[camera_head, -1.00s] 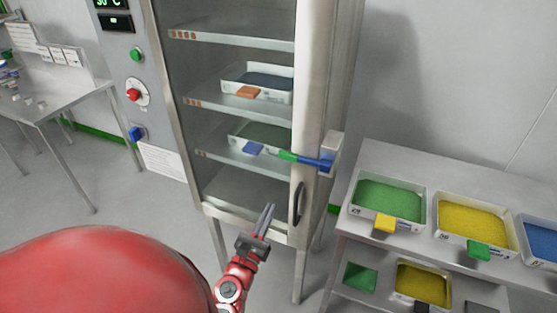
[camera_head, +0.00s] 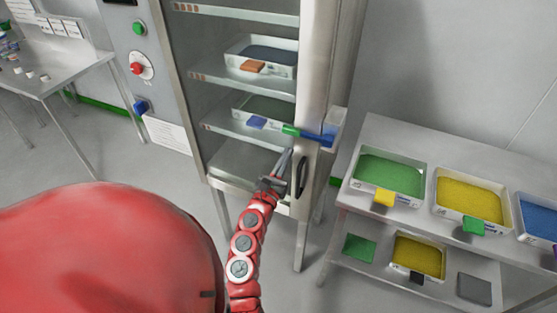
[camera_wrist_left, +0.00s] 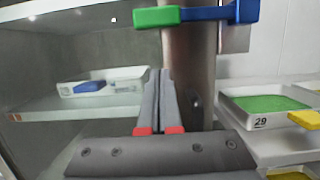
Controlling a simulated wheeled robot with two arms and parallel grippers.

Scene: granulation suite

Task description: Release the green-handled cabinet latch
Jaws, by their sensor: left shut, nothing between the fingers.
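The cabinet latch (camera_head: 312,135) is a blue lever with a green tip, lying roughly horizontal across the cabinet's right door edge. In the left wrist view the latch (camera_wrist_left: 196,15) crosses the top, with its green end to the left. My left gripper (camera_head: 286,156) is shut and empty, just below the green tip in the head view. In the left wrist view its fingers (camera_wrist_left: 159,75) point up below the latch, with a visible gap in that picture. The cabinet door handle (camera_head: 301,175) is a dark vertical bar beside the gripper. My right gripper is out of view.
The glass-fronted cabinet (camera_head: 314,75) holds trays on its shelves. A shelf table (camera_head: 408,150) at right carries trays of green, yellow and blue granules. A metal table (camera_head: 68,75) stands at far left. Open floor lies below the cabinet.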

